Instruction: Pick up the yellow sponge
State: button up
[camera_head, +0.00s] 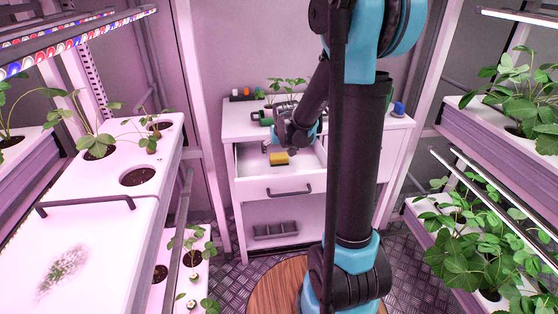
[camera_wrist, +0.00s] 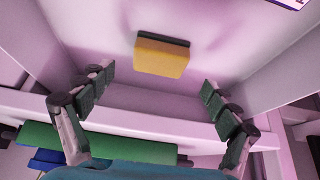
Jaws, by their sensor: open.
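The yellow sponge (camera_head: 279,159) with a dark scouring side lies in the open white drawer (camera_head: 252,165) of the cabinet in the head view. In the wrist view the sponge (camera_wrist: 162,56) lies on the drawer floor, ahead of and between the two fingers, not touching either. My gripper (camera_wrist: 157,84) is open and empty, with its dark padded fingers spread to the left and right. In the head view the gripper (camera_head: 274,147) is over the drawer, close to the sponge and partly hidden by my wrist.
The drawer walls rise around the sponge. A green cylinder (camera_wrist: 90,143) and a blue item (camera_wrist: 46,160) show near the wrist view's bottom. The white cabinet (camera_head: 235,118) carries small plants (camera_head: 285,86) and a blue object (camera_head: 399,108). Planted racks (camera_head: 165,135) stand on both sides.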

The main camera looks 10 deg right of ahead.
aim_at(279, 156)
jog(key=shift+x, duration=2.7)
jog(key=c, duration=1)
jog(key=shift+c, duration=0.2)
notch_tip(279, 156, up, 20)
